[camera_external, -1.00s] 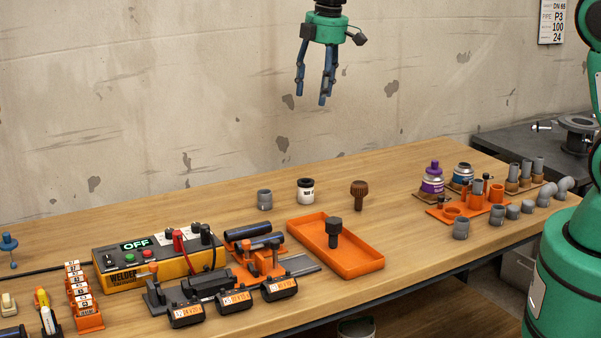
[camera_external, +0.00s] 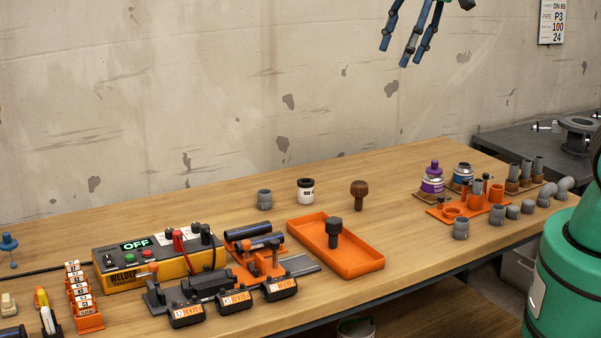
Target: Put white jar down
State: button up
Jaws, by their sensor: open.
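The white jar (camera_external: 306,191) stands upright on the wooden table, with a dark top and a dark label. It sits behind the orange tray, between a grey pipe fitting and a brown knob-like part. My gripper (camera_external: 404,55) is high above the table at the top of the view, up and to the right of the jar. Its blue fingers are spread open and empty. The upper part of the gripper is cut off by the picture's edge.
The grey fitting (camera_external: 264,199) is left of the jar and the brown part (camera_external: 358,193) right of it. The orange tray (camera_external: 364,262) holds a black knobbed part (camera_external: 334,232). The welder box (camera_external: 150,275) is at left. Purple-capped can (camera_external: 432,178) and fittings stand at right.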

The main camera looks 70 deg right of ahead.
jog(key=s+a+f+m, duration=0.1)
jog(key=s+a, duration=0.2)
jog(key=s, duration=0.5)
jog(key=s+a+f+m+t, duration=0.1)
jog(key=s+a, duration=0.2)
jog(key=s, duration=0.5)
jog(key=shift+s+a+m+t+y, duration=0.2)
jog(key=shift+s+m+t+y, duration=0.1)
jog(key=shift+s, duration=0.1)
dwell(0.3)
